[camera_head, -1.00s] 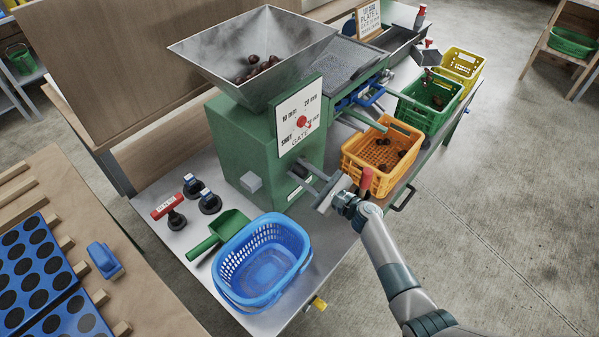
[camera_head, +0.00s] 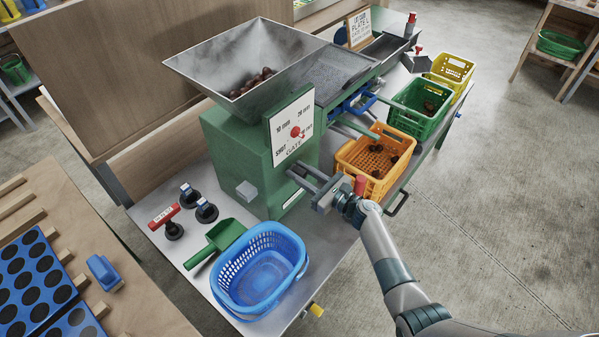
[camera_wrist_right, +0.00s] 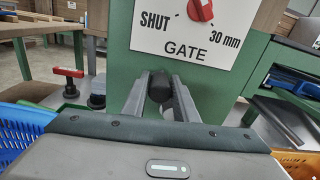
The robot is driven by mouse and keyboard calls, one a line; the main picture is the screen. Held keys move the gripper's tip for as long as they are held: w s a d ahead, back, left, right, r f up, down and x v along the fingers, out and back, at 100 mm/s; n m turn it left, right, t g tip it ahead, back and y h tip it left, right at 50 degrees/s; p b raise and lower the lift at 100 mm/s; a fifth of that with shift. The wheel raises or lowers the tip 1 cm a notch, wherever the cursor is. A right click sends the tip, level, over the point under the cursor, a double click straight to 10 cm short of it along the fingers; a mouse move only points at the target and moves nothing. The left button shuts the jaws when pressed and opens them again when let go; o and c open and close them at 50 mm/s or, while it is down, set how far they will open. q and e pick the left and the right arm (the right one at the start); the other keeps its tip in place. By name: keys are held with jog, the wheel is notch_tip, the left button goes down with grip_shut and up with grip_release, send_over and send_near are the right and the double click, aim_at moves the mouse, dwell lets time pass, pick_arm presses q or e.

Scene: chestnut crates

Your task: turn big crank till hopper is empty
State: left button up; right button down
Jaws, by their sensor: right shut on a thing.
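The green machine (camera_head: 228,165) carries a grey metal hopper (camera_head: 205,70) with a small heap of brown chestnuts (camera_head: 250,83) at its bottom. Its white gate plate (camera_head: 283,148) has a red knob (camera_head: 296,132). My right gripper (camera_head: 298,175) reaches to the machine's front below this plate. In the right wrist view its two fingers are shut around a dark rounded grip (camera_wrist_right: 158,86), apparently the big crank's. The rest of the crank is mostly hidden. My left gripper is not in view.
An orange crate (camera_head: 347,172) with a few chestnuts, a green crate (camera_head: 405,119) and a yellow crate (camera_head: 468,66) stand along the right. A blue basket (camera_head: 290,285), green scoop (camera_head: 205,252) and several dark-based tools (camera_head: 173,230) lie in front.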

jog(key=shift+s+a+f, duration=0.15)
jog(key=shift+s+f, duration=0.15)
jog(key=shift+f, duration=0.15)
jog(key=c, duration=1.6)
grip_release()
jog(key=shift+o, duration=0.7)
jog(key=shift+w+r, duration=0.15)
jog(key=shift+r, duration=0.05)
